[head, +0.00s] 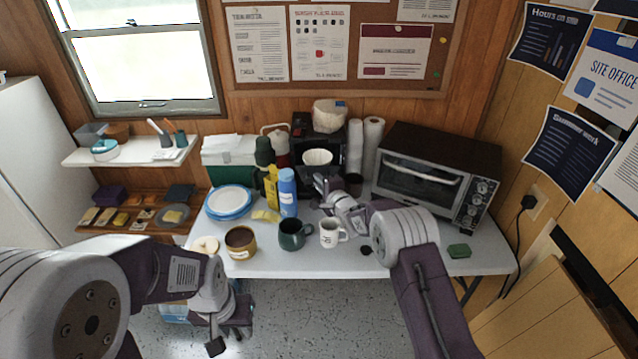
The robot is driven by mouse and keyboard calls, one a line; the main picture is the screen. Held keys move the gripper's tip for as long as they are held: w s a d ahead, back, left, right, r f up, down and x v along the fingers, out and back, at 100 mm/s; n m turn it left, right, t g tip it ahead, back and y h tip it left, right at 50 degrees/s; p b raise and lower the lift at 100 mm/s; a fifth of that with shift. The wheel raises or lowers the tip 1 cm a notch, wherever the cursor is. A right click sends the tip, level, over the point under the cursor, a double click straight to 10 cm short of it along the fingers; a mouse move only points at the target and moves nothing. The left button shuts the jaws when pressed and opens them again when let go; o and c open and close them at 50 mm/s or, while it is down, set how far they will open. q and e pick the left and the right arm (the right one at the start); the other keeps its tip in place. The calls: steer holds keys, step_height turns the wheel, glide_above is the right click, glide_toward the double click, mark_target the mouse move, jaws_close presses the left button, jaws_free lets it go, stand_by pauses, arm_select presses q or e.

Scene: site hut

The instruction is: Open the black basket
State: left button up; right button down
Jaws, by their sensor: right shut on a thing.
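The black coffee maker (302,142) stands at the back of the table against the wall. Its black basket (318,170) shows at the front, with a white paper filter (317,156) visible from above in it. My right gripper (321,183) is at the front of the basket and shut on it; the fingertips are small and partly hidden against the dark machine, so the exact grip is unclear. My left gripper (229,338) hangs low in front of the table, open and empty.
A blue bottle (288,192), green mug (292,234), white mug (331,232) and brown mug (240,242) stand left of and below my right arm. A toaster oven (435,174) stands right. The table's front right is mostly clear.

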steer(key=shift+w+f, duration=0.15)
steer(key=shift+w, duration=0.2)
steer(key=c, duration=1.5)
jaws_free()
steer(key=shift+s, duration=0.1)
steer(key=b+v, duration=0.1)
steer(key=v, duration=0.8)
steer(key=shift+d, duration=0.1)
